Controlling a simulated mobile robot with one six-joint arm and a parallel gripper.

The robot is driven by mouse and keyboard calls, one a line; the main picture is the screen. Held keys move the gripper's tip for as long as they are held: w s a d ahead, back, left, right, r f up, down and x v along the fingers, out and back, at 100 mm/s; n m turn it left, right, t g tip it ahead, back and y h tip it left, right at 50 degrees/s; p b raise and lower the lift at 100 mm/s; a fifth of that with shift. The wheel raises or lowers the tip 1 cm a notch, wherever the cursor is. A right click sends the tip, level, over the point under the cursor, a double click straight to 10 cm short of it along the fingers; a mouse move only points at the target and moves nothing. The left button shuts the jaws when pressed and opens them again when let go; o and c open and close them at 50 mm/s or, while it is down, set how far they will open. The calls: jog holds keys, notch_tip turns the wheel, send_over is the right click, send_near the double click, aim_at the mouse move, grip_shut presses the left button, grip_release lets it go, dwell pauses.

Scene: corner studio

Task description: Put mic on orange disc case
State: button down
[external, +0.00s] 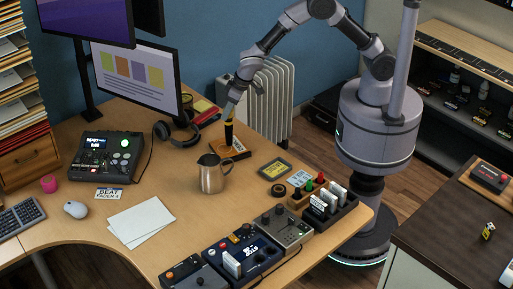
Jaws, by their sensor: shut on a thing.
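My gripper (231,105) points down over the right part of the desk. It is shut on the mic (229,132), a dark upright stick with a yellow band. A flat case with orange edges and a dark, pale-marked top, which looks like the orange disc case (239,152), lies on the desk under the mic. The mic's lower end is at or just above this case; I cannot tell whether they touch. The mic hides part of the case.
A metal pitcher (211,174) stands close in front of the case. Headphones (172,131) lie to the left. A dark, yellow-edged case (275,168) and a black tape roll (278,190) lie to the right. Audio boxes line the front edge.

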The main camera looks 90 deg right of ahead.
jog(key=shift+f, duration=0.75)
jog(key=c, duration=0.9)
grip_release()
jog(key=shift+r, duration=0.1)
jog(key=shift+o, duration=0.2)
